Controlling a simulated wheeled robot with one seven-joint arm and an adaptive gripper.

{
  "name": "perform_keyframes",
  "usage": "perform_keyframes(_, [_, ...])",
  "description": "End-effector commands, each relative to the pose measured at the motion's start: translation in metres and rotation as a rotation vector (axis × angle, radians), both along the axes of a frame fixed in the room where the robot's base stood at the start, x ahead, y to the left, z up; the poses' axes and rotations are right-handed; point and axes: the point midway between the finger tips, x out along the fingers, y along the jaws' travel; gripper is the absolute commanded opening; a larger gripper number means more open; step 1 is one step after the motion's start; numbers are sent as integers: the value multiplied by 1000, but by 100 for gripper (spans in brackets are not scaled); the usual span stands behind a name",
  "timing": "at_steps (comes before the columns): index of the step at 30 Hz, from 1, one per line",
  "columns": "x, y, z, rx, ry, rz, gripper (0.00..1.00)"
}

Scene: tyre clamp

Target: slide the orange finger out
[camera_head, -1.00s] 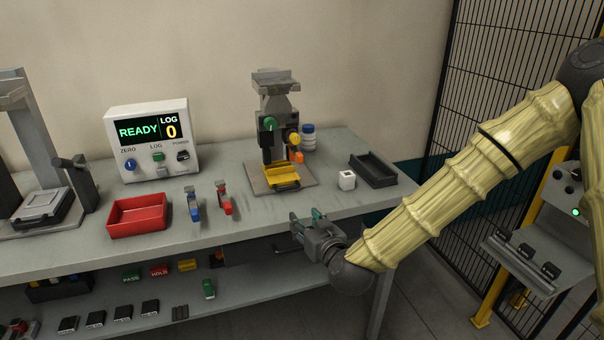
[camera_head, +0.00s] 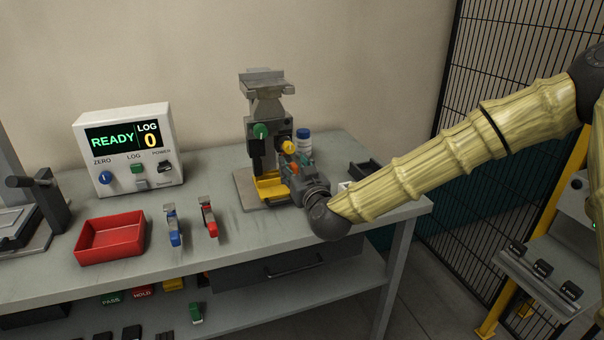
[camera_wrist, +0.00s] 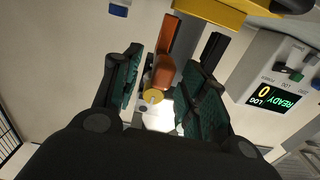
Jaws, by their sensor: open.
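The tyre clamp (camera_head: 266,108) stands on its base plate at the back of the bench, with a green knob (camera_head: 261,130), a yellow knob (camera_head: 288,146) and a yellow cradle (camera_head: 268,188) low at its front. My gripper (camera_wrist: 168,75) is at the clamp's right side, open. In the wrist view, the orange finger (camera_wrist: 166,52) lies between the two spread jaws, nearer the left one. I cannot tell whether either jaw touches it. The yellow knob also shows in the wrist view (camera_wrist: 153,97), near the finger's lower end. My gripper covers most of the finger in the head view.
A white-and-blue bottle (camera_head: 303,142) stands behind my gripper. A black tray (camera_head: 366,170) and a partly hidden white cube (camera_head: 344,186) are to the right. A red tray (camera_head: 110,240) and blue (camera_head: 173,226) and red (camera_head: 208,217) clips lie left. The display box (camera_head: 128,150) reads READY, LOG 0.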

Motion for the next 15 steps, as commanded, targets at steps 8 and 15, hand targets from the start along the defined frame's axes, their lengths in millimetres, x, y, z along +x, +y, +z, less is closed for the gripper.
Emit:
perform_keyframes(8, [32, 10, 0, 0, 0, -1, 43])
perform_keyframes(15, [42, 12, 0, -1, 1, -2, 43])
